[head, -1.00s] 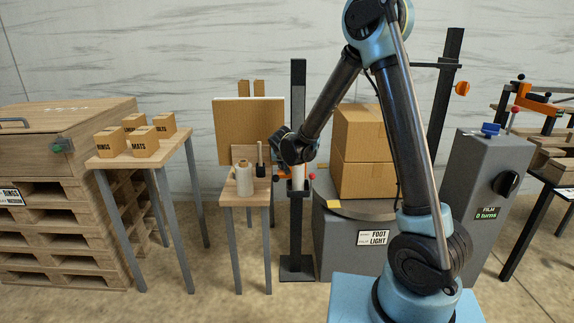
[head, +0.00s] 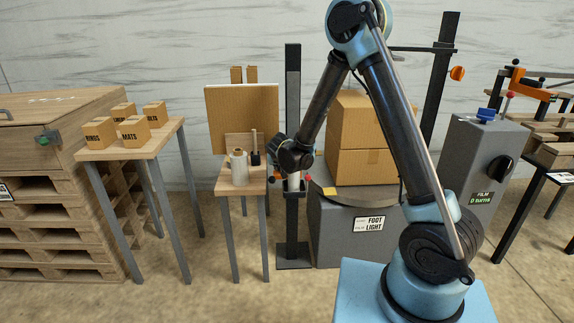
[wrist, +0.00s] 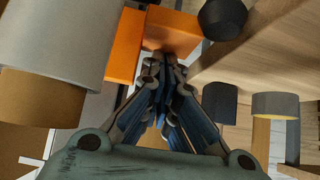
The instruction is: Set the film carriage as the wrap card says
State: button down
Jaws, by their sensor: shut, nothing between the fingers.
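The film carriage (head: 276,180) sits on a dark upright mast (head: 293,90), at a bit below mid-height, mostly hidden behind my wrist. Its orange block (wrist: 125,45) shows in the wrist view, beside a grey roll (wrist: 55,40) with a brown core. My gripper (wrist: 165,62) is shut and empty, its fingertips right at the orange block; I cannot tell whether they touch. In the head view my wrist hides the fingers. The wrap card (head: 369,224) on the turntable base reads FOOT and LIGHT.
Stacked cartons (head: 362,155) stand on the turntable right of the mast. A small table (head: 228,186) with a film roll (head: 238,166) stands left of it. The grey control post (head: 480,165) shows FILM 0 turns. Labelled boxes (head: 134,132) stand on a left table.

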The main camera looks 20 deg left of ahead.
jog(key=shift+s+f, duration=0.15)
jog(key=shift+f, duration=0.05)
jog(key=shift+d+r, duration=0.1)
